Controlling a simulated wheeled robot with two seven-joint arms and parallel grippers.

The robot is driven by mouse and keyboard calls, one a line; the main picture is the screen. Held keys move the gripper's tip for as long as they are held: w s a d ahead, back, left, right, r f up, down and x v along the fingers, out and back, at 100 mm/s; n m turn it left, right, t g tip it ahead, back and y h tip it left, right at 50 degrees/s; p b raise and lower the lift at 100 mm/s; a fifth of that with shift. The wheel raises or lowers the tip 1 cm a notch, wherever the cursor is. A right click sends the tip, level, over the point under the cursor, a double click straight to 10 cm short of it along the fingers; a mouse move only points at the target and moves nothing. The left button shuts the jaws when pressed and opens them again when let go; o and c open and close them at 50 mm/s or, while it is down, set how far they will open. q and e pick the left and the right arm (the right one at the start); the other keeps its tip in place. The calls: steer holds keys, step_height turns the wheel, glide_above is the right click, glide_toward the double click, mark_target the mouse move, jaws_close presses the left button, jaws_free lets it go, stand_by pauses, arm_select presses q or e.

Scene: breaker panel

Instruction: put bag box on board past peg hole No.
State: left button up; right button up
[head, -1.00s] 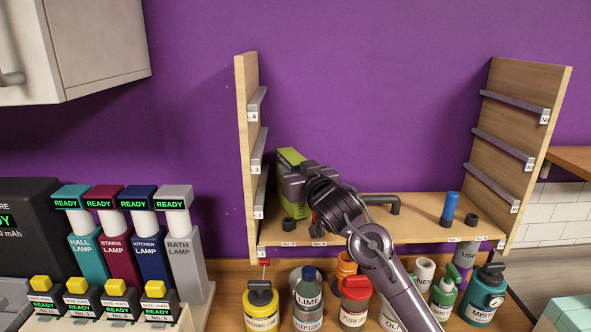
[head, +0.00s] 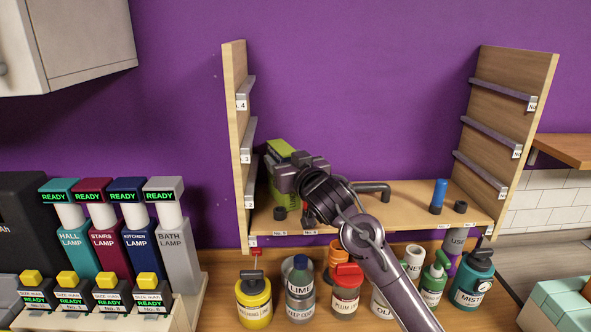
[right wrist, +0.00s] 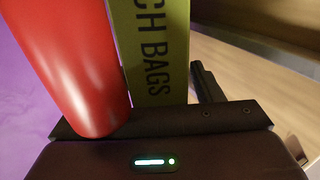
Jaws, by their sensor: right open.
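The bag box (head: 279,147) is green-yellow and stands at the left end of the wooden board (head: 400,222), beside the left upright. Its lower part is largely hidden by my right gripper (head: 290,184). The right wrist view shows its printed side (right wrist: 160,50), with "CH BAGS" readable, close in front of the gripper. My right gripper is open at the box; whether the fingers touch it is not clear. The board's front edge carries number labels, such as one near the left end (head: 280,233), mostly too small to read. My left gripper is not in view.
A red cylinder (right wrist: 70,60) is very close at left in the right wrist view. On the board are a bent dark pipe (head: 372,188) and a blue cylinder (head: 439,192). Several bottles, including a yellow one (head: 254,300), stand below. The board's middle back looks clear.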

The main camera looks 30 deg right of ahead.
steer(key=s+b, duration=0.2)
steer(key=s, duration=0.9)
steer(key=shift+s+a, duration=0.35)
steer(key=shift+f, duration=0.15)
